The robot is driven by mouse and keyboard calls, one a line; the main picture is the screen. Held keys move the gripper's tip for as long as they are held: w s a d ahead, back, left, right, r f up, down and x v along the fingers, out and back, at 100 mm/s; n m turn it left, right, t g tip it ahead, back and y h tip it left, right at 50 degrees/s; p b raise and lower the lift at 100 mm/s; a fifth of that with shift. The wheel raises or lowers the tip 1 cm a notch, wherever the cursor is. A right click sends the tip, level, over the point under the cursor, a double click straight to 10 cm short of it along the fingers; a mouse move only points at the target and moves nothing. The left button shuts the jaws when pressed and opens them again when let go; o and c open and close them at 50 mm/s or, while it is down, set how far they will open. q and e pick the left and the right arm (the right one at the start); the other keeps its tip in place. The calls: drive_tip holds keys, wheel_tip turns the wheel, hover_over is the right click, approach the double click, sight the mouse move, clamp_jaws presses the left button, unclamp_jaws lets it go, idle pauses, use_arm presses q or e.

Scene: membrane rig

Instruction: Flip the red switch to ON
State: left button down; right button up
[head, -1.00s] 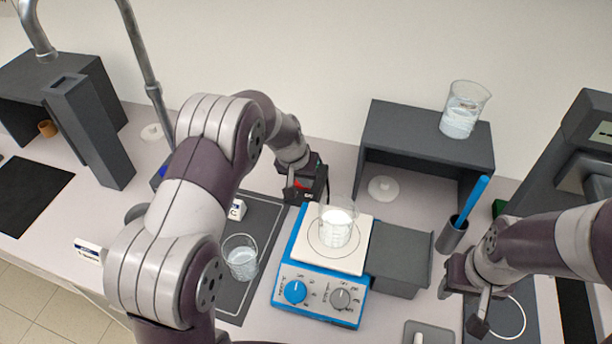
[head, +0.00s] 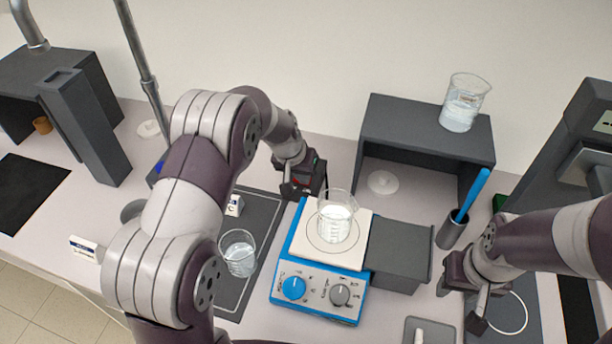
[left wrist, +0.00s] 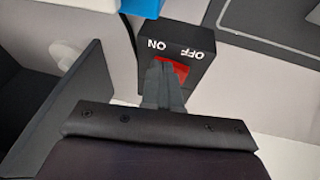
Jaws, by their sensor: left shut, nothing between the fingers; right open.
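The red switch (left wrist: 178,66) sits on a black box (left wrist: 200,46) marked ON and OFF, seen in the left wrist view. My left gripper (left wrist: 164,68) is shut and empty, its fingertips over the ON side of the red rocker and hiding part of it. I cannot tell whether the tips touch it. In the head view, the left gripper (head: 300,192) is behind the hotplate's far left corner, and it mostly hides the switch box there. My right gripper (head: 478,310) is open and empty at the lower right.
A blue and white hotplate (head: 318,298) carries a beaker of liquid (head: 336,222). Another beaker (head: 238,256) stands on the dark mat to its left. A dark shelf (head: 420,135) holds a third beaker (head: 464,105). A grey cup (head: 452,234) holds a blue stick.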

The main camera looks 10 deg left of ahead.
use_arm(q)
drive_tip(key=shift+a+r, duration=0.1)
drive_tip(key=shift+a, duration=0.15)
drive_tip(key=shift+r, duration=0.1)
wheel_tip(320, 180, up, 5)
drive_tip(key=p, duration=0.4)
drive_tip(key=shift+w, duration=0.1)
drive_tip(key=s+d+r+b, duration=0.2)
drive_tip(key=s+r+b, duration=0.1)
drive_tip(key=r, duration=0.5)
drive_tip(key=shift+s, duration=0.15)
drive_tip(key=shift+r, duration=0.1)
